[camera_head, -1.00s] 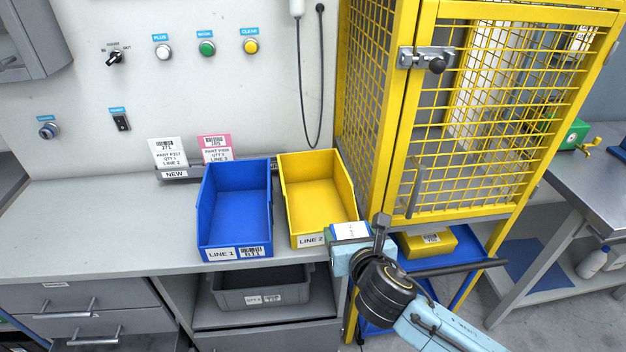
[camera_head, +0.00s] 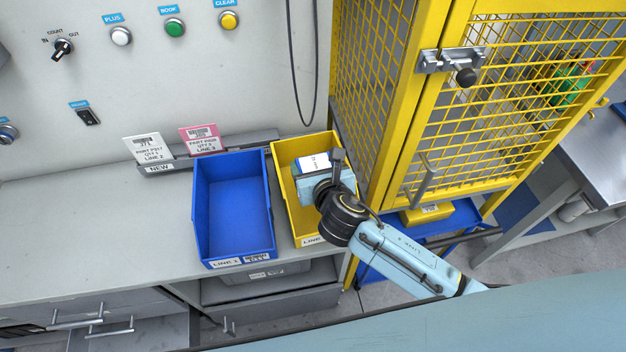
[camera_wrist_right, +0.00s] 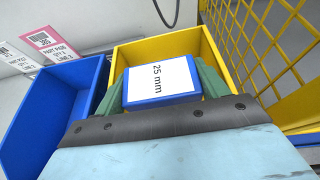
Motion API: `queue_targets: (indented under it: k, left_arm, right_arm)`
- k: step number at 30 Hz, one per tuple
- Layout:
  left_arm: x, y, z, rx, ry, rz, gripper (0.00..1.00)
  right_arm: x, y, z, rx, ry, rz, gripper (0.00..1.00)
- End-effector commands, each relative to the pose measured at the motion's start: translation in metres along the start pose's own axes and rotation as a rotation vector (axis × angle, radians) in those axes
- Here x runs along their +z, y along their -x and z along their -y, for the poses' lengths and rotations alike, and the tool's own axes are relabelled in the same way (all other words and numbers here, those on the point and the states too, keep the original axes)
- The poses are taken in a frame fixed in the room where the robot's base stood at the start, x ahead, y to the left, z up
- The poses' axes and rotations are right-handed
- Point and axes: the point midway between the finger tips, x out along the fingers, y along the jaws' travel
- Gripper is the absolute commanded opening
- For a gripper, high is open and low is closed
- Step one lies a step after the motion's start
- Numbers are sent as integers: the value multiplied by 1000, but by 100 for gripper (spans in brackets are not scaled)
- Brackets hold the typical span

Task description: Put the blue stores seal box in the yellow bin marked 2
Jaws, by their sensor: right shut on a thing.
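The blue seal box (camera_head: 314,163) has a white label on top, which reads "25 mm" in the right wrist view (camera_wrist_right: 158,82). My right gripper (camera_head: 322,168) is shut on it, with a green finger on each side in the wrist view. It holds the box over the yellow bin (camera_head: 285,184), whose front label reads "LINE" with its number hidden by my arm. I cannot tell how far the box is above the bin floor. The yellow bin also shows behind the box in the wrist view (camera_wrist_right: 150,49). My left gripper is out of view.
A blue bin (camera_head: 232,215) marked LINE 1 stands directly left of the yellow bin. The yellow mesh cage (camera_head: 400,120) rises close on the right. White and pink cards (camera_head: 201,139) stand behind the bins. The counter (camera_head: 90,220) is clear at left.

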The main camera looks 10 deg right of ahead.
Motion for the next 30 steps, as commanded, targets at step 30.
queue_targets:
  k: [30]
  left_arm:
    - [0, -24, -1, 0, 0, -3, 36]
  right_arm:
    - [-64, -27, 1, -1, 0, 1, 83]
